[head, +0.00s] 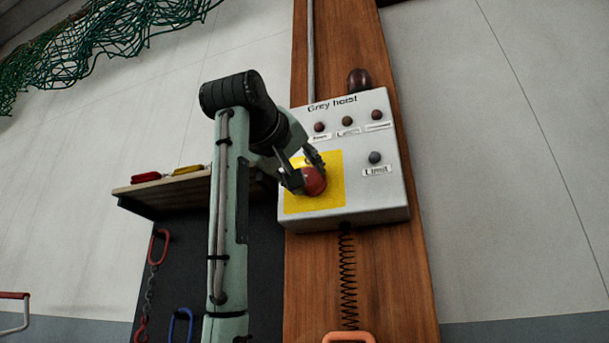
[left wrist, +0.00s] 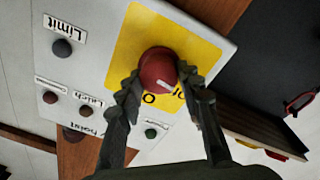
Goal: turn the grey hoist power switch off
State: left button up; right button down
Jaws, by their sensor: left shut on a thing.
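The grey hoist box (head: 380,196), labelled "Grey hoist", is fixed to a wooden post. Its round red switch knob (head: 314,182) sits on a yellow plate (head: 331,166). My left gripper (head: 303,171) is shut on the knob, one finger on each side. In the left wrist view the knob (left wrist: 157,66) shows between the fingertips of my left gripper (left wrist: 160,76), with a short slanted white mark on its face. Lettering on the yellow plate (left wrist: 190,40) is partly hidden by the fingers. My right gripper is in neither view.
Small lamps (head: 347,121) and a grey "Limit" button (head: 375,157) are on the box. A dark red dome (head: 360,80) shows above it. A coiled cord (head: 347,280) hangs below. A shelf (head: 160,198) stands left, behind my arm. A green net (head: 90,38) hangs upper left.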

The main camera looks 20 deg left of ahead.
pick_arm(q)
jog(key=shift+r+n, duration=0.15)
jog(key=shift+n, duration=0.45)
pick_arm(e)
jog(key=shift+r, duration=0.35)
pick_arm(q)
jog(key=o, duration=1.1)
jog(key=shift+w, duration=0.25)
jog(key=shift+o, duration=0.2)
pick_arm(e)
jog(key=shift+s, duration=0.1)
pick_arm(q)
jog(key=shift+s, duration=0.2)
jog(key=s+f, duration=0.1)
jog(key=s, duration=1)
jog(key=shift+s+a, duration=0.2)
jog(key=shift+s, duration=0.15)
